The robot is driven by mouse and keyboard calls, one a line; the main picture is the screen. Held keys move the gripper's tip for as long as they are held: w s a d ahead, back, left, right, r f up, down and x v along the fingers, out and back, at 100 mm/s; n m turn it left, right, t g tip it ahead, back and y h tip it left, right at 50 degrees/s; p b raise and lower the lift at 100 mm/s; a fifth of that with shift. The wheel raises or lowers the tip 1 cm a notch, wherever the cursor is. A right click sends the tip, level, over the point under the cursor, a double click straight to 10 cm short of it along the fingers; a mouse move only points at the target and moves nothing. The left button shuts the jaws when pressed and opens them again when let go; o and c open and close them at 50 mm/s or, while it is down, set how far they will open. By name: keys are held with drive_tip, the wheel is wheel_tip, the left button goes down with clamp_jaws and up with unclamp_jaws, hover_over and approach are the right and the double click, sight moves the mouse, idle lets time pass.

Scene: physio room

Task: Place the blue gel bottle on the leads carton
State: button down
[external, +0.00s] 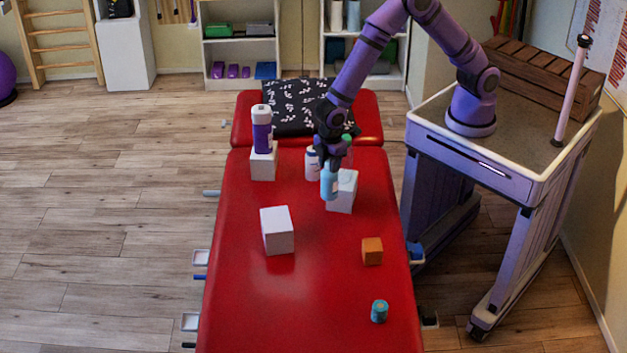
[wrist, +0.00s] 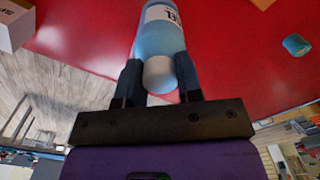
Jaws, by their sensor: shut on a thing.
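My gripper (external: 330,158) is shut on the blue gel bottle (external: 329,186), a light blue bottle held above the red table. In the wrist view the bottle (wrist: 160,32) sits between the two fingers (wrist: 158,78), with its pale cap toward me and part of a white label showing. Behind and right of it in the external view is a white carton (external: 344,195), partly covered by the bottle. Another white carton (external: 277,232) stands nearer the front with a bare top. I cannot read which one is the leads carton.
A purple bottle (external: 262,135) stands on a third white box (external: 263,168). A white bottle with a blue label (external: 312,165) stands close to my gripper. An orange block (external: 372,251) and a teal roll (external: 379,311) lie at front right. The front left of the red table (external: 250,310) is clear.

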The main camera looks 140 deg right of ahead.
drive_tip(key=w+d+f, duration=0.1)
drive_tip(key=w+d, duration=0.2)
drive_tip(key=w, duration=0.5)
drive_tip(key=w+d+f, duration=0.2)
drive_tip(key=w+d, duration=0.1)
drive_tip(key=w, duration=0.6)
drive_tip(key=shift+d, duration=0.4)
drive_tip(key=c, duration=0.8)
unclamp_jaws()
drive_tip(key=shift+f, duration=0.1)
